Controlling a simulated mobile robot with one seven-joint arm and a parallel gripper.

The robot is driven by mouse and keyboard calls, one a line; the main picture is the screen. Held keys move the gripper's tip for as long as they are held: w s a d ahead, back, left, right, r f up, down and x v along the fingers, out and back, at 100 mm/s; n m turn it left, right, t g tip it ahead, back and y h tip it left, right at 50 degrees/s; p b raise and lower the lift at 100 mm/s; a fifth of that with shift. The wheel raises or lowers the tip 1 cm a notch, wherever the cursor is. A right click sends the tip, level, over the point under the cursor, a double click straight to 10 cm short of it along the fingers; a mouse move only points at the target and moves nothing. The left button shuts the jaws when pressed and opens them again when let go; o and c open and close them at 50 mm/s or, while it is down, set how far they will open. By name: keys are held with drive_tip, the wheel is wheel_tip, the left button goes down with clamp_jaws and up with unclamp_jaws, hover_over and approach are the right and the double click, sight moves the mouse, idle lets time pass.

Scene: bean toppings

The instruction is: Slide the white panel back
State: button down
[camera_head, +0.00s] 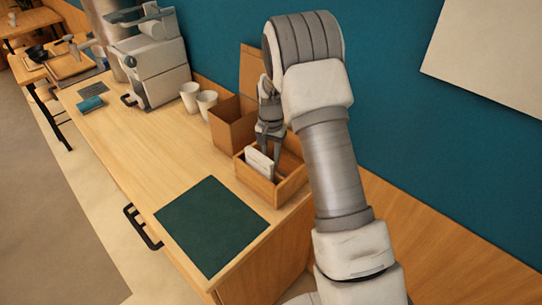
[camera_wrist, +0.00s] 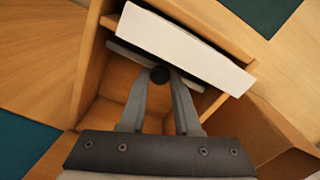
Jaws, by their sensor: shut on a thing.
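The white panel (camera_head: 259,163) stands upright in a small open wooden box (camera_head: 262,187) near the right end of the counter. In the wrist view the white panel (camera_wrist: 185,48) lies across the top, slightly tilted, close to one box wall. My gripper (camera_head: 271,150) reaches down into the box beside the panel. In the wrist view my gripper's fingertips (camera_wrist: 160,74) close around a small dark round knob at the panel's side. A thin pale strip shows just behind the knob. The fingers partly hide the box floor.
A taller open brown box (camera_head: 232,124) stands close behind the wooden box. White cups (camera_head: 206,103) and a coffee machine (camera_head: 152,65) are farther back. A dark green mat (camera_head: 212,226) lies in front. The teal wall is close on the right. The counter's middle is clear.

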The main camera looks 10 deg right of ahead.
idle(0.3)
drive_tip(key=w+d, duration=0.1)
drive_tip(key=d, duration=0.1)
drive_tip(key=w+d, duration=0.1)
drive_tip(key=shift+w+d+b, duration=0.3)
drive_tip(key=shift+d, duration=0.1)
drive_tip(key=c, duration=0.6)
unclamp_jaws()
wheel_tip(320, 180, up, 18)
drive_tip(key=shift+f, duration=0.25)
drive_tip(key=shift+s, duration=0.1)
